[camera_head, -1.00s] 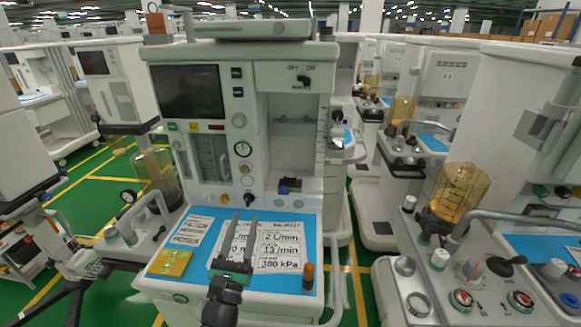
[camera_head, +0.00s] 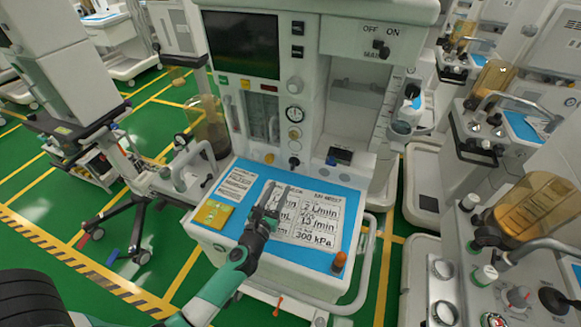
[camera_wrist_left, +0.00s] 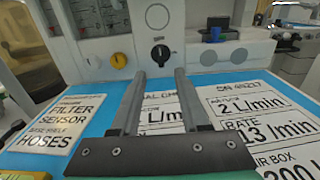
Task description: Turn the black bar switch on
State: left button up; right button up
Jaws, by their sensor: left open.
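The black bar switch (camera_head: 380,48) is on the upper right front panel of the middle anaesthesia cart, under the words OFF and ON and above a MAINS label. Its exact angle is too small to tell. My left gripper (camera_head: 272,188) is over the blue work surface, well below and left of the switch. In the left wrist view the gripper (camera_wrist_left: 160,78) has two parallel fingers apart with nothing between them. The switch is not in the left wrist view; a round black knob (camera_wrist_left: 160,54) shows beyond the fingertips. My right gripper is not in view.
The cart's blue work surface (camera_head: 345,196) carries printed cards and a yellow box (camera_head: 213,213). An orange-topped vial (camera_head: 339,262) stands at its front right. A curved rail (camera_head: 369,265) runs along the right side. Another cart with an amber canister (camera_head: 530,205) stands right.

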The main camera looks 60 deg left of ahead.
aim_at(292, 165)
pick_arm(q)
jog(key=b+x, duration=0.2)
jog(key=x, duration=0.8)
jog(key=shift+w+a, duration=0.1)
jog(key=shift+w, duration=0.05)
jog(key=shift+c, duration=0.3)
jog(key=shift+r, duration=0.1)
grip_shut()
